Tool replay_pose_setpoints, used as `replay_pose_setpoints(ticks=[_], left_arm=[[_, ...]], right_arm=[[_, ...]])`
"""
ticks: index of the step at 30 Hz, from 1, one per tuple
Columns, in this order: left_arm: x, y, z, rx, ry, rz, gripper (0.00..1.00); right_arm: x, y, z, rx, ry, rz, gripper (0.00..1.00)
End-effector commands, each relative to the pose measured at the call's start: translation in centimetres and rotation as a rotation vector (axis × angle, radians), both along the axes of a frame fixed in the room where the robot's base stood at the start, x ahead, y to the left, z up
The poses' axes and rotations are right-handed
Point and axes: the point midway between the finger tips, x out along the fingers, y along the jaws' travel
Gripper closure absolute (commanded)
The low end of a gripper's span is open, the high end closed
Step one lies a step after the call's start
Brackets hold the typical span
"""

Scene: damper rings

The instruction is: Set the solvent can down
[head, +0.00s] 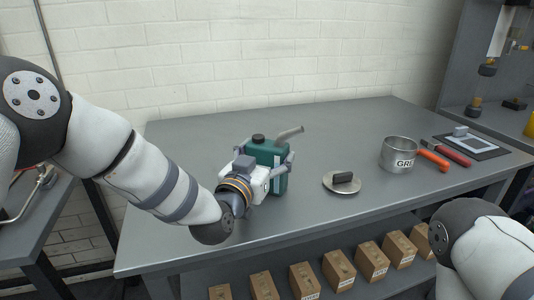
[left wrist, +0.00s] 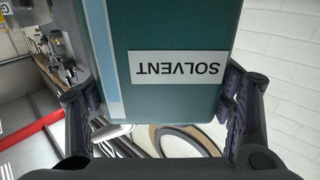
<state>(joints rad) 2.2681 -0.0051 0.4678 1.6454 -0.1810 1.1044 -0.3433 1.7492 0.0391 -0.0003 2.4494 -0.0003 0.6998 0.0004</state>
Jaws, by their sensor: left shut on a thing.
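The solvent can (head: 268,152) is a dark green canister with a black cap and a grey spout pointing right. It is upright at the middle of the grey table (head: 340,125) in the head view. My left gripper (head: 271,160) is shut on it from the front, one finger on each side. In the left wrist view the can (left wrist: 170,30) fills the space between the fingers, its white SOLVENT label upside down. The can's base is partly hidden, so I cannot tell whether it touches the table. My right gripper is out of view.
Further right are a metal tin (head: 397,154), an orange-handled tool (head: 433,158), a red-handled tool (head: 452,152) and a dark tray (head: 472,147). Cardboard boxes (head: 338,269) sit on the shelf below. The table's left part is clear.

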Motion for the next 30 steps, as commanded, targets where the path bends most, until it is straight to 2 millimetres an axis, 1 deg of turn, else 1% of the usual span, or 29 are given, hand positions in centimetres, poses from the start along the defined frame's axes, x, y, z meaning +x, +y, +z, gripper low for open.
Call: replay_pose_setpoints(ticks=[1, 2, 3, 4, 13, 16, 17, 20, 24, 27, 30], left_arm=[[0.0, 0.0, 0.2, -0.001, -0.005, 0.000, 0.21], [0.0, 0.0, 0.2, -0.001, -0.005, 0.000, 0.14], [0.0, 0.0, 0.2, -0.001, -0.004, 0.000, 0.05], [0.0, 0.0, 0.2, -0.001, -0.004, 0.000, 0.02], [0.0, 0.0, -0.1, 0.001, 0.003, 0.000, 0.02], [-0.6, 0.3, -0.1, 0.001, 0.003, 0.000, 0.02], [-1.0, 0.5, -0.2, 0.002, 0.005, -0.001, 0.02], [-3.3, 1.4, -0.1, 0.003, 0.004, -0.001, 0.02], [-7.0, 2.8, -0.1, 0.002, 0.004, -0.001, 0.02], [-9.0, 3.7, -0.1, 0.000, 0.003, 0.001, 0.02], [-10.4, 4.3, 0.0, 0.000, 0.000, 0.000, 0.02]], right_arm=[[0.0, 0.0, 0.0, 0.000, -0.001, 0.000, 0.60], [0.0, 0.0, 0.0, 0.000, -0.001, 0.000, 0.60], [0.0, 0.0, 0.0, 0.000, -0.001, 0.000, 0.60], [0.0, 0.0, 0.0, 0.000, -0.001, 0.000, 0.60], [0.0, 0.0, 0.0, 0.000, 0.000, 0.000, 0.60], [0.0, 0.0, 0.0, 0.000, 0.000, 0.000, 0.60], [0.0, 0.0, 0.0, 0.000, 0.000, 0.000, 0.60], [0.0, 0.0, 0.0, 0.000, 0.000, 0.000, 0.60], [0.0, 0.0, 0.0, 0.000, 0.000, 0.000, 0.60], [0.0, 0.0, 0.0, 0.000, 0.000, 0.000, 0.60], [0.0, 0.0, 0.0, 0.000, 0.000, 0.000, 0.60]])
